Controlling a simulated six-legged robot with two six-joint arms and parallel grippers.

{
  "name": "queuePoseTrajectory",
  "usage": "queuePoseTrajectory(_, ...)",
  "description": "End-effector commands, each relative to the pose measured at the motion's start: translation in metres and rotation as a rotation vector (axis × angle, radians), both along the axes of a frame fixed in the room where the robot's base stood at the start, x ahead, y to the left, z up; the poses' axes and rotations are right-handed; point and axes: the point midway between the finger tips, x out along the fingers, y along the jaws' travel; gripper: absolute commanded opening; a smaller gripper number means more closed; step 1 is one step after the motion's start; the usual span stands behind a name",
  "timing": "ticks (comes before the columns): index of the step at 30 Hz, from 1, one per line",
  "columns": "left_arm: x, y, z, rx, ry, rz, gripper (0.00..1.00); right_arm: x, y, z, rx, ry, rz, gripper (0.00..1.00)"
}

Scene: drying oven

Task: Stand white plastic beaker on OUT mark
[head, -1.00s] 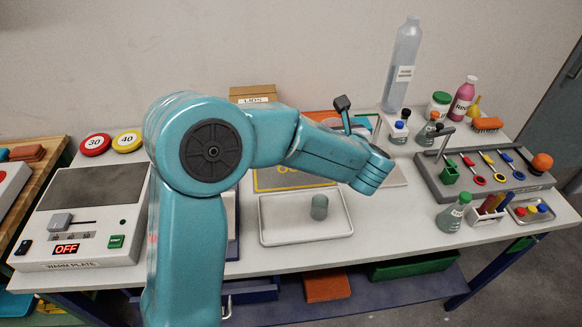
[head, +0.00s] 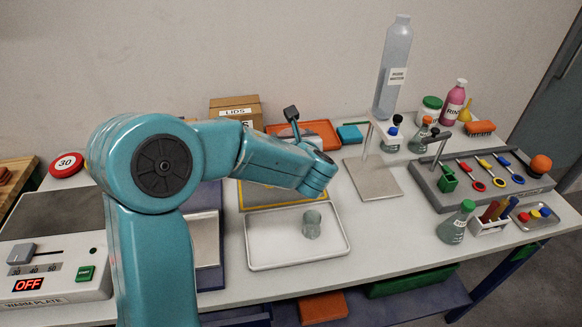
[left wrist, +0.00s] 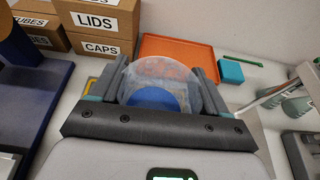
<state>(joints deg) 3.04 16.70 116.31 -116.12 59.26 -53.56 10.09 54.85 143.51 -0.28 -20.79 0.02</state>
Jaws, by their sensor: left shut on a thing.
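My left gripper (left wrist: 158,80) is shut on the white plastic beaker (left wrist: 158,72), a translucent cup between its two fingers in the left wrist view. A blue round area shows through or inside it. A bit of yellow edge also shows left of the beaker in the left wrist view (left wrist: 92,86). My right gripper is not in view.
A grey see-through beaker (head: 312,225) stands in the white tray (head: 270,263). Behind the mark are an orange tray (head: 322,128) and boxes labelled LIDS (head: 236,108). A stand (head: 372,180) is to the right; the warm plate (head: 50,245) is left.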

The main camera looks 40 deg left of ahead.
Motion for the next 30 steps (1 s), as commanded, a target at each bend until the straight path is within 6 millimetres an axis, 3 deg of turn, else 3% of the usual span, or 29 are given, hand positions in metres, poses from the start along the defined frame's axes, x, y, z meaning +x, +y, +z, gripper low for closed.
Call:
queuePoseTrajectory(3, 0.000, 0.001, -0.026, 0.002, 0.002, 0.001, 0.34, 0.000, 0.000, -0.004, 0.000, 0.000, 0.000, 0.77)
queuePoseTrajectory(16, 0.002, 0.003, -0.079, 0.001, 0.001, 0.002, 0.34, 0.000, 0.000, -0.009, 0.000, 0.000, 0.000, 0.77)
queuePoseTrajectory(29, 0.002, 0.003, -0.087, 0.000, -0.003, 0.001, 0.34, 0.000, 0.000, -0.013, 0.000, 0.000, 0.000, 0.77)
queuePoseTrajectory(30, 0.002, 0.003, -0.086, 0.000, -0.001, 0.000, 0.85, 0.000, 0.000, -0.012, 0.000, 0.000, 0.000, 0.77)
